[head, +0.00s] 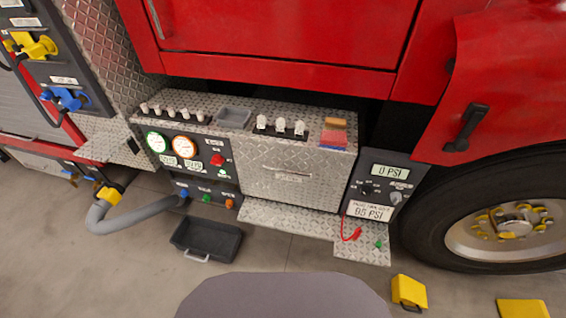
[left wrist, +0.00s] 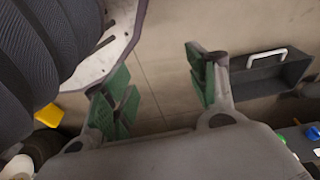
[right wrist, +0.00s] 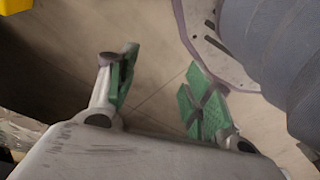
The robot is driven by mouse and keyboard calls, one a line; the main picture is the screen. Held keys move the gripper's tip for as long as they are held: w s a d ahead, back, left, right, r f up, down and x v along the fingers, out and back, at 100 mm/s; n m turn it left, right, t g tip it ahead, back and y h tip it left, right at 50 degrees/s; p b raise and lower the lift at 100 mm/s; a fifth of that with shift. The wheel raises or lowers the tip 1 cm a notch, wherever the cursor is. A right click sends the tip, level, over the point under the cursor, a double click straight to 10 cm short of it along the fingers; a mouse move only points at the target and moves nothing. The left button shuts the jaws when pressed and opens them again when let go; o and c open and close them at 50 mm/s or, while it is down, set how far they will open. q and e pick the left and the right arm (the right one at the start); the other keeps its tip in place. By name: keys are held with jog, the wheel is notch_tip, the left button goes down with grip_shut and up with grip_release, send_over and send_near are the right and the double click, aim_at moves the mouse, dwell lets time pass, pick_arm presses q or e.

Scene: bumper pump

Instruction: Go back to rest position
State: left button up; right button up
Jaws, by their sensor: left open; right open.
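My left gripper (left wrist: 160,95) shows in the left wrist view with its green-padded fingers spread apart and nothing between them. My right gripper (right wrist: 160,95) shows in the right wrist view, also with its fingers apart and empty over bare floor. Neither gripper shows in the head view. In the left wrist view a black tray (left wrist: 265,75) with a white handle lies on the floor beyond the right finger.
A red fire truck (head: 280,35) fills the back, with a diamond-plate bumper (head: 290,175), a gauge panel (head: 185,160) and a pressure display panel (head: 380,188). A grey hose (head: 140,217) runs to the panel. The black tray (head: 205,238) and yellow chocks (head: 408,292) lie on the floor.

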pick_arm(q)
jog(key=s+a+r+p, duration=0.1)
jog(key=s+a+p, duration=0.1)
jog(key=s+p, duration=0.5)
jog(key=s+a+r+g+p, duration=0.1)
jog(key=s+a+p, duration=0.2)
jog(key=s+p, duration=0.4)
jog(key=s, duration=0.3)
jog(key=shift+a+r+y+p, duration=0.15)
jog(key=shift+a+y+p, duration=0.15)
jog(key=shift+p, duration=0.05)
pick_arm(e)
jog(key=s+d+r, duration=0.1)
jog(key=s+d, duration=0.1)
jog(key=s, duration=0.6)
jog(key=s+d+r+g, duration=0.1)
jog(key=s+d, duration=0.2)
jog(key=s, duration=0.6)
jog(key=shift+d+r+h, duration=0.15)
jog(key=shift+d+h, duration=0.15)
pick_arm(q)
notch_tip(320, 180, down, 5)
jog(key=b, duration=0.5)
jog(key=shift+w+r, duration=0.1)
jog(key=shift+r, duration=0.1)
pick_arm(e)
notch_tip(320, 180, down, 5)
jog(key=shift+r, duration=0.2)
